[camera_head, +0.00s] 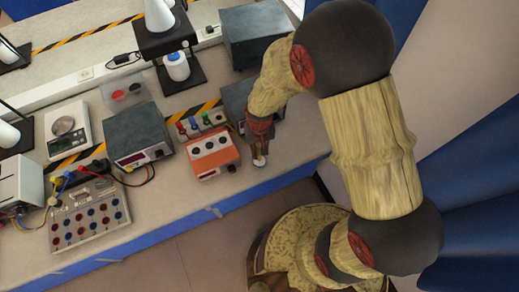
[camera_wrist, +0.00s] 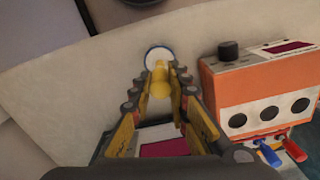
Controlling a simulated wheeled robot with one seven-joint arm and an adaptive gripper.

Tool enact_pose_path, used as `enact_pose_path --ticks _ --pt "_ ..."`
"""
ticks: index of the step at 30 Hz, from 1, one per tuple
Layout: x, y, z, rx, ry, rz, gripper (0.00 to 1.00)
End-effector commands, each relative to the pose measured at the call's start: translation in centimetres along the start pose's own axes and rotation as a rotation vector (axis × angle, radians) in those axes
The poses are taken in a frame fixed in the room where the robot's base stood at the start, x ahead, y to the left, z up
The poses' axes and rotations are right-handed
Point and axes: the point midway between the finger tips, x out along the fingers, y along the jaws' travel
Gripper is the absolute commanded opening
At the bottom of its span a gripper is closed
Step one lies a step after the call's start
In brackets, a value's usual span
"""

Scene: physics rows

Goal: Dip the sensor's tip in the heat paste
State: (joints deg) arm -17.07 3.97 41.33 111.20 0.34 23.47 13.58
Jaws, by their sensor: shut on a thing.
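My gripper (camera_head: 260,143) points down near the front edge of the bench, right of the orange box. In the wrist view my gripper (camera_wrist: 160,92) is shut on a small yellow piece, seemingly the sensor (camera_wrist: 160,78). A small round white pot with a blue rim, seemingly the heat paste (camera_wrist: 157,54), stands on the bench just beyond the fingertips. The pot also shows in the head view (camera_head: 259,161), right below my gripper. The sensor's end overlaps the pot's near edge in the wrist view. I cannot tell whether its tip touches the paste.
The orange box (camera_head: 212,154) with dark round sockets stands close left of my gripper; red and blue plugs (camera_wrist: 280,150) show beside it in the wrist view. A dark grey box (camera_head: 238,98) is behind my gripper. Bare bench top (camera_head: 305,140) lies to the right.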

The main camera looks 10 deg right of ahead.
Motion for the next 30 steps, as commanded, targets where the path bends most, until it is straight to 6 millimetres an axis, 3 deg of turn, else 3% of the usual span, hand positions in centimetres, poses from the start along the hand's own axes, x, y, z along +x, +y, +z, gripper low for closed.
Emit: enact_pose_path --ticks 30 --pt "0.89 0.0 0.0 0.0 0.0 0.0 0.0"
